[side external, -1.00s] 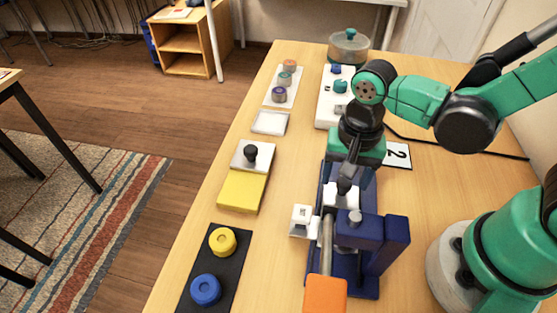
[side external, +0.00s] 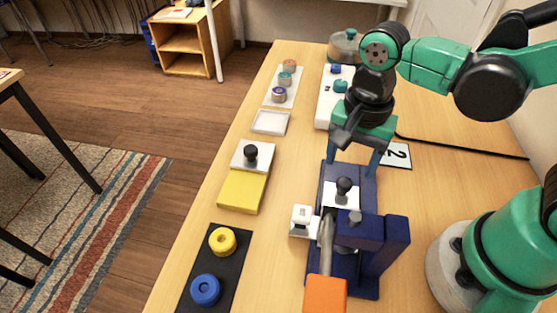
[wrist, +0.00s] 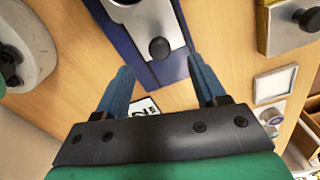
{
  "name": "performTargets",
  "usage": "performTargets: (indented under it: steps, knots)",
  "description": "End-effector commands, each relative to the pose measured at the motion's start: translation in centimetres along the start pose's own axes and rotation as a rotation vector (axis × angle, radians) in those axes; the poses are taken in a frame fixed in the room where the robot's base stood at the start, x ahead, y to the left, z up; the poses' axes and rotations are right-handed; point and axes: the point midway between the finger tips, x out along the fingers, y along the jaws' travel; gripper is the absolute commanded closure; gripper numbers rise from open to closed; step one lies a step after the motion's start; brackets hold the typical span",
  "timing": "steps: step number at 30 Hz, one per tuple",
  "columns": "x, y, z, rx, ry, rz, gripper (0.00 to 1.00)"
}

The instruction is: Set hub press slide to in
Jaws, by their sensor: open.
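The hub press (side external: 328,180) is a dark blue fixture on the table, with an orange-ended lever (side external: 326,292). Its slide is a pale plate (side external: 330,196) with a round black knob (side external: 344,186), lying along the press base behind the upright block (side external: 362,232). The slide (wrist: 146,18) and knob (wrist: 159,48) also show in the wrist view, the knob between the blue fingers. My gripper (side external: 354,168) is open and empty, above and behind the knob; it also shows in the wrist view (wrist: 160,68). I see no contact with the knob.
A white block (side external: 302,220) stands left of the press. A yellow box with a black-knobbed plate (side external: 243,190), a white tray (side external: 270,122) and a black mat with two rings (side external: 232,262) line the left edge. A card marked 2 (side external: 397,156) lies right.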

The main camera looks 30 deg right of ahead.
Motion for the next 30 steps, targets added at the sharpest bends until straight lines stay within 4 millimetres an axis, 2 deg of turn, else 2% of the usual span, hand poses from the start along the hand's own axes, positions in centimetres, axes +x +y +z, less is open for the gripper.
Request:
performTargets:
  steps: [3, 7, 11, 21, 30]
  knots:
    - [-0.1, 0.0, 0.0, 0.217, 0.001, 0.001, 0.36]
    - [-0.1, 0.0, 0.0, 0.354, 0.001, 0.001, 0.36]
    - [0.6, -0.1, 0.0, 0.374, 0.001, 0.001, 0.36]
    - [4.0, -0.1, 0.0, 0.371, 0.001, 0.001, 0.36]
    - [5.4, 0.0, 0.0, 0.37, 0.001, 0.001, 0.36]
